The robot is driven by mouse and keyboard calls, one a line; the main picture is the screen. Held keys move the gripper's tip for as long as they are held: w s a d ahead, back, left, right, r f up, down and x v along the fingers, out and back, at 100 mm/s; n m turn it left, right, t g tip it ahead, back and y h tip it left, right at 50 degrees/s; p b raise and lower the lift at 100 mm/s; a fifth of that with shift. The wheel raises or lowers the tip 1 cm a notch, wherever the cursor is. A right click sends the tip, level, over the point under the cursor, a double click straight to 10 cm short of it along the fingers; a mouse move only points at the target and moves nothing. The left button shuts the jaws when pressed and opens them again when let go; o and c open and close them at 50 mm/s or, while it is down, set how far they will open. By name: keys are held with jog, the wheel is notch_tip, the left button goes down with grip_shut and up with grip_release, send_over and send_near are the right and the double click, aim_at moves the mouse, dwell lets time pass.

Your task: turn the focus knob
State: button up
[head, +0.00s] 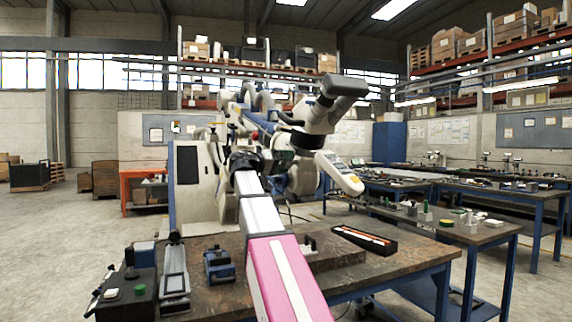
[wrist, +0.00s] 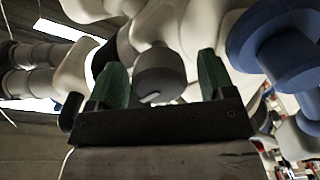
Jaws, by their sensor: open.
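The microscope head (head: 322,112), white with grey eyepieces, hangs on its arm beyond my own pink and white arm. In the wrist view, my gripper (wrist: 162,80) has two green fingers standing apart, open. A round dark grey knob (wrist: 160,72), which looks like the focus knob, shows between the fingers with gaps on both sides. A small pale mark shows at its lower edge. I cannot tell how deep the knob sits between the fingers. In the head view, the knob and fingertips cannot be made out behind my arm.
White microscope housing surrounds the knob, and a large blue knob (wrist: 285,45) sits close at the right of the wrist view. A workbench (head: 215,262) below holds a tablet-like device, a blue block and a dark tray (head: 364,240) of tools. More benches stand at the right.

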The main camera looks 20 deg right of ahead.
jog(key=shift+d, duration=0.2)
jog(key=c, duration=0.9)
jog(key=shift+m, duration=0.4)
jog(key=m, duration=0.6)
jog(key=o, duration=0.9)
